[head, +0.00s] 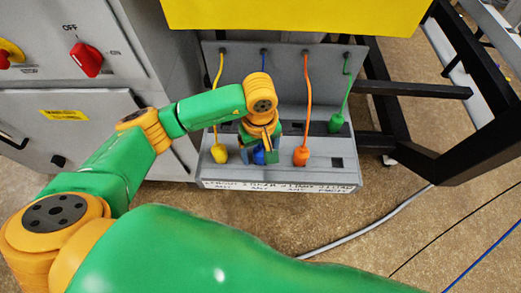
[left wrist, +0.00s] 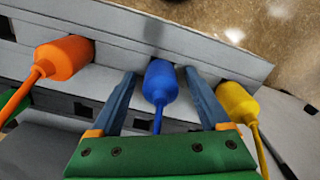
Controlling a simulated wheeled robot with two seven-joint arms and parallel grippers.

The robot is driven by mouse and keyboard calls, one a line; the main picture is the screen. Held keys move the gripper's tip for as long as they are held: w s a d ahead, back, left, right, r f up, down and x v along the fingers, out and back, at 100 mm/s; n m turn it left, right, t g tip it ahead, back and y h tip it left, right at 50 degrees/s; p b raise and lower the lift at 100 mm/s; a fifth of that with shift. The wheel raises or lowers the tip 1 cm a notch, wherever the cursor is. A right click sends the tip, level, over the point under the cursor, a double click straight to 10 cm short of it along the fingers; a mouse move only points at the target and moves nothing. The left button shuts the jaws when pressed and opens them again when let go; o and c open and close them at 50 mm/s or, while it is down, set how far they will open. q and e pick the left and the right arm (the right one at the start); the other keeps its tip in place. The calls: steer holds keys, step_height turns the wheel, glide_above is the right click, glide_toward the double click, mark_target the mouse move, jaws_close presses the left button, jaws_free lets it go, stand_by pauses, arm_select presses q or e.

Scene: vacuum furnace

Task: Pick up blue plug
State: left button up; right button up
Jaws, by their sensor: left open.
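The blue plug (left wrist: 160,82) sits between the two blue fingers of my left gripper (left wrist: 163,88) in the left wrist view. The fingers are open, one on each side of the plug, with a visible gap on both sides. In the head view my left gripper (head: 258,153) points down at the grey panel, and the blue plug (head: 259,156) shows only partly between its fingers. The plug's blue cord runs up to the panel's back plate and is partly hidden by my arm. My right gripper is not in view.
A yellow plug (head: 219,153) and an orange plug (head: 300,156) flank the blue one on the grey panel (head: 345,178). A green plug (head: 336,123) sits farther back right. A black frame (head: 455,150) stands at right; a grey cable (head: 380,222) lies on the floor.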

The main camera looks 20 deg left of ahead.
arm_select(q)
steer(key=shift+w, duration=0.1)
steer(key=shift+s+r, duration=0.1)
steer(key=shift+s, duration=0.2)
jaws_close()
steer(key=shift+w, duration=0.15)
